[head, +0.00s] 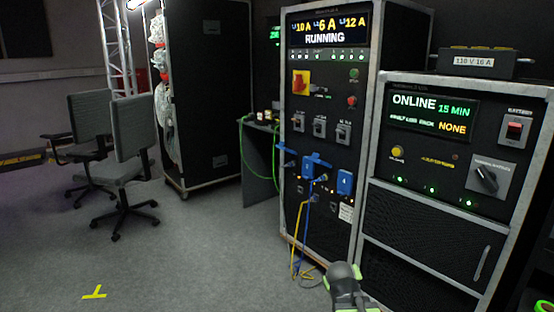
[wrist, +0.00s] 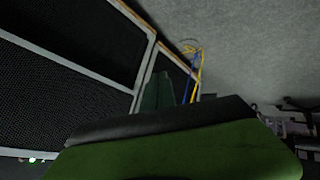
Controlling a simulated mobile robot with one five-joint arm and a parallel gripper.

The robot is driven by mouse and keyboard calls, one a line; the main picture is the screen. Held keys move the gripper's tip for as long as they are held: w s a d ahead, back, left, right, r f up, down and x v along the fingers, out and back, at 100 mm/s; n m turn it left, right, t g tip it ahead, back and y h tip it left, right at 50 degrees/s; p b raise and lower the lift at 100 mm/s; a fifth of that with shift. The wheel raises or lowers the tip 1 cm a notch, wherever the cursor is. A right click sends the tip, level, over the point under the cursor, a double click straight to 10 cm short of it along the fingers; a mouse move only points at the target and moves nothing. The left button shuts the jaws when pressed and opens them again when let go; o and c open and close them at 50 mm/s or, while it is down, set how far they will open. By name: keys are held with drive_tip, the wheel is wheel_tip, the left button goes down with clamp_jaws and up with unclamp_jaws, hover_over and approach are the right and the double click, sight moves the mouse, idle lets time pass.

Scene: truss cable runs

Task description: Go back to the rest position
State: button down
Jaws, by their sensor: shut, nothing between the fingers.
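My arm shows at the bottom of the head view as a grey and green part (head: 345,285), low in front of the two racks. In the wrist view, my gripper (wrist: 158,90) is shut and empty, with its dark green fingers together above the broad black and green gripper body. The fingers point toward the lower rack front and the floor. No object is in the fingers, and they look clear of the rack, though the exact gap cannot be told.
A tall power rack (head: 325,130) reads RUNNING. Beside it, a shorter rack (head: 450,150) reads ONLINE and carries a black box (head: 478,64). Blue and yellow cables (head: 302,240) hang to the floor. Two chairs (head: 130,150) stand left.

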drive_tip(key=s+a+f+m+g+y+p, duration=0.1)
drive_tip(key=s+a+f+g+y, duration=0.2)
drive_tip(key=s, duration=0.5)
drive_tip(key=s+a+f+m+g+p, duration=0.1)
drive_tip(key=s+a+f+g, duration=0.15)
drive_tip(key=s+g, duration=0.4)
wheel_tip(320, 180, up, 34)
drive_tip(key=s+t+p, duration=0.1)
drive_tip(key=p, duration=3.2)
drive_tip(key=shift+a+f, duration=0.15)
drive_tip(key=shift+a, duration=0.25)
drive_tip(key=shift+s, duration=0.1)
